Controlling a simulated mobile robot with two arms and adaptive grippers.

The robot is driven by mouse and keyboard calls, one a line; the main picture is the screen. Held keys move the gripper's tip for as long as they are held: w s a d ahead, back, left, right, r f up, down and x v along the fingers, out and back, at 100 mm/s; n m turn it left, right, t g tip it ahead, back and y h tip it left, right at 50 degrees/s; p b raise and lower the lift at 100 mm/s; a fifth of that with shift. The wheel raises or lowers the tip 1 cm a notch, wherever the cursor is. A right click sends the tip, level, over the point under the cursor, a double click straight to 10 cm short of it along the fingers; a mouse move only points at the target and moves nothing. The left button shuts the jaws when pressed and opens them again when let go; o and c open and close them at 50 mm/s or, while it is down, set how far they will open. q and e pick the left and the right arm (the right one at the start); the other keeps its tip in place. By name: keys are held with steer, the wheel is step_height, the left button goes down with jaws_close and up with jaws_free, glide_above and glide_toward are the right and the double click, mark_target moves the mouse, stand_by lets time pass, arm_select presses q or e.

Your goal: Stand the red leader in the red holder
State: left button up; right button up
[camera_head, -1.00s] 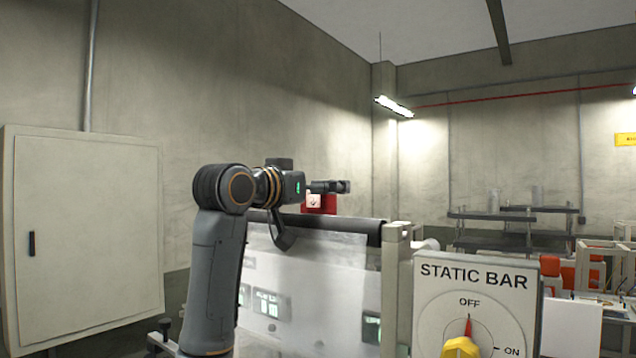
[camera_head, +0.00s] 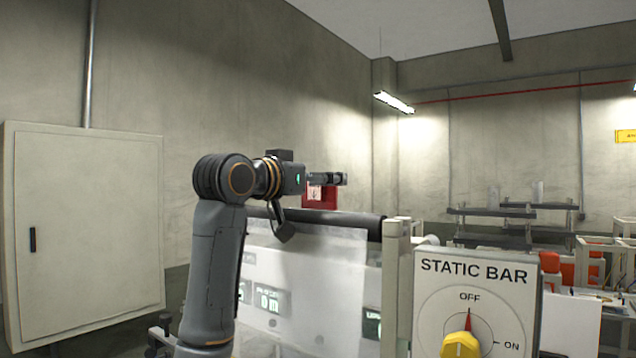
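My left gripper (camera_head: 343,179) is seen side-on at the end of the dark arm, above the black roller of the machine. Its fingers point right, and I cannot tell from this angle whether they are open or shut. A red block or panel (camera_head: 329,198) with a white label shows just below and behind the gripper. I cannot tell whether it is the red holder, or whether the gripper touches it. I cannot make out a red leader. My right gripper is not in view.
A black roller (camera_head: 340,220) with a translucent film sheet (camera_head: 310,262) hanging below it is in front. A static bar switch panel (camera_head: 435,305), its pointer at OFF, stands at front right. A pale cabinet (camera_head: 85,220) is on the left. Dark shelves (camera_head: 510,213) stand at the back right.

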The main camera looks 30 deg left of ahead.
arm_select(q)
steer(key=shift+r, duration=0.15)
steer(key=shift+r, duration=2.5)
steer(key=shift+r, duration=1.55)
